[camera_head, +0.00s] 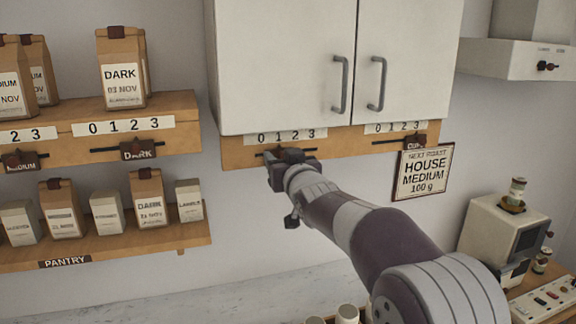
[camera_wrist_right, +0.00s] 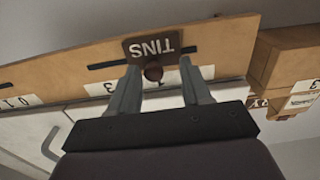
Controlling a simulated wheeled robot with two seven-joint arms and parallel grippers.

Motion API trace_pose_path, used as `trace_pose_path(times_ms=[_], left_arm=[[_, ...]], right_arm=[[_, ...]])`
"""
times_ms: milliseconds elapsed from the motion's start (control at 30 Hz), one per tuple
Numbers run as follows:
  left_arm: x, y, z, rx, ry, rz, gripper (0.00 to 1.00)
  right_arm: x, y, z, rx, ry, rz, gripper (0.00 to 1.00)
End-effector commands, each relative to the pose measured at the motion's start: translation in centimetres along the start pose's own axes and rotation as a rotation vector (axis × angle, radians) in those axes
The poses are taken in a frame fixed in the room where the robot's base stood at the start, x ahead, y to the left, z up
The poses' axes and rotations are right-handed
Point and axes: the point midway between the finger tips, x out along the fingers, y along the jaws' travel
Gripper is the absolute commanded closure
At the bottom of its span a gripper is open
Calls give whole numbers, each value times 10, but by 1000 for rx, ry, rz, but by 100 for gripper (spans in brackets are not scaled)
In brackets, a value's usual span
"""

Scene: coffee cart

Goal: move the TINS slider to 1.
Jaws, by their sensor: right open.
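The TINS slider shows in the right wrist view as a dark tag with upside-down lettering (camera_wrist_right: 150,46) and a round knob (camera_wrist_right: 153,73) on a slot. My right gripper (camera_wrist_right: 160,68) is open, with one finger on each side of the knob; I cannot tell whether either finger touches it. In the head view my right gripper (camera_head: 286,157) covers this slider, below the 0-to-3 scale (camera_head: 286,136) under the left cabinet door. It is around the 1 and 2 marks, but the exact setting is hidden. My left gripper is not in view.
The CUPS slider (camera_head: 413,142) is to the right on the same wooden rail (camera_head: 345,143). A HOUSE MEDIUM 100 g card (camera_head: 422,172) hangs below it. MEDIUM (camera_head: 20,160) and DARK (camera_head: 138,150) sliders are on the left shelf. Cabinet doors (camera_head: 285,65) are above.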

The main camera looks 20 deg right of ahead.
Motion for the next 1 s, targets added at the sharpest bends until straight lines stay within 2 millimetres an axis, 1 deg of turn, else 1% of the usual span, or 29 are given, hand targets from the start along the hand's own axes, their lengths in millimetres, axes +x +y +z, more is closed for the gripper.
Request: trace_pose_path(times_ms=[67,167,300,400,500,600,667,1000], left_arm=[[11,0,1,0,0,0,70],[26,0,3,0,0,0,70],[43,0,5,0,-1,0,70],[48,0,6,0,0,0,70],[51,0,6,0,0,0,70],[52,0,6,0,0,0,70],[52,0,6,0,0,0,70],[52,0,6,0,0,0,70]], right_arm=[[-11,0,4,1,2,1,52],[-34,0,6,-2,4,1,52],[-73,1,6,-2,5,1,52],[-97,1,4,-1,3,2,52],[-113,1,3,0,1,2,52],[-121,1,1,-1,2,1,52],[-123,1,1,0,0,1,52],[-123,1,1,-1,0,1,52]])
